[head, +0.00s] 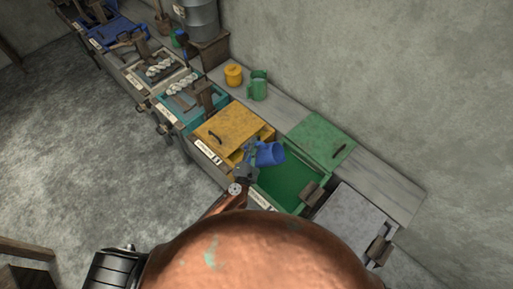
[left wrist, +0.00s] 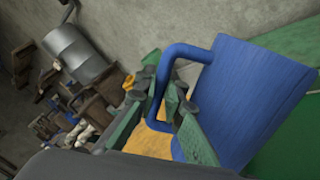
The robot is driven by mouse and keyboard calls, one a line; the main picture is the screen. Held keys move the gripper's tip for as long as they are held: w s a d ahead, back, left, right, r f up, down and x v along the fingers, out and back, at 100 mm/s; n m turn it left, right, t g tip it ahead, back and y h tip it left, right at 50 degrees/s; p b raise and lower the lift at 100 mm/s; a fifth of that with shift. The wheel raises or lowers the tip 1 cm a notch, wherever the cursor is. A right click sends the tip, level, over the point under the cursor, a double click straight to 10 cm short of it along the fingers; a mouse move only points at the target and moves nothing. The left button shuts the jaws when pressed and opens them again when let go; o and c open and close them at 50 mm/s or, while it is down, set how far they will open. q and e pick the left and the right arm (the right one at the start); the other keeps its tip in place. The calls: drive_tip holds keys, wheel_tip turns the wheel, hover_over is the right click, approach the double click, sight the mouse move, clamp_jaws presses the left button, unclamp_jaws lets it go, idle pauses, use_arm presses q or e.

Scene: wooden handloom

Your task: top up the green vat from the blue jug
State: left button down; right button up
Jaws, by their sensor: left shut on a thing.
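The blue jug (head: 269,154) is above the left part of the green vat (head: 290,190) and looks tilted toward it. My left gripper (head: 248,160) is shut on the jug's handle. In the left wrist view the jug (left wrist: 245,95) fills the right side, and the gripper's green-padded fingers (left wrist: 160,100) close around its handle. The green vat is open, with green inside, and its green lid (head: 322,137) lies behind it on the ledge. I cannot see any stream from the jug. My right gripper is not in view.
The yellow vat (head: 232,130) with its lid on stands left of the green one, and a grey-lidded vat (head: 345,215) stands right. A green jug (head: 258,86) and a yellow jug (head: 233,74) stand on the ledge. A metal drum (head: 199,20) is further back.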

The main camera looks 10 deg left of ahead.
use_arm(q)
drive_tip(key=n+b, duration=0.1)
drive_tip(key=a+n+b, duration=0.1)
drive_tip(key=n+b, duration=0.1)
drive_tip(key=a+n+b, duration=0.1)
drive_tip(key=n+b, duration=0.1)
drive_tip(key=shift+w+f, duration=0.1)
drive_tip(key=shift+f, duration=0.2)
drive_tip(key=f+n+b, duration=0.1)
drive_tip(key=d+f+n+b, duration=0.1)
drive_tip(key=shift+n, duration=0.3)
drive_tip(key=shift+d+f+n+b, duration=0.25)
drive_tip(key=shift+f+n+b, duration=0.45)
drive_tip(key=shift+n, duration=0.5)
drive_tip(key=shift+r, duration=0.1)
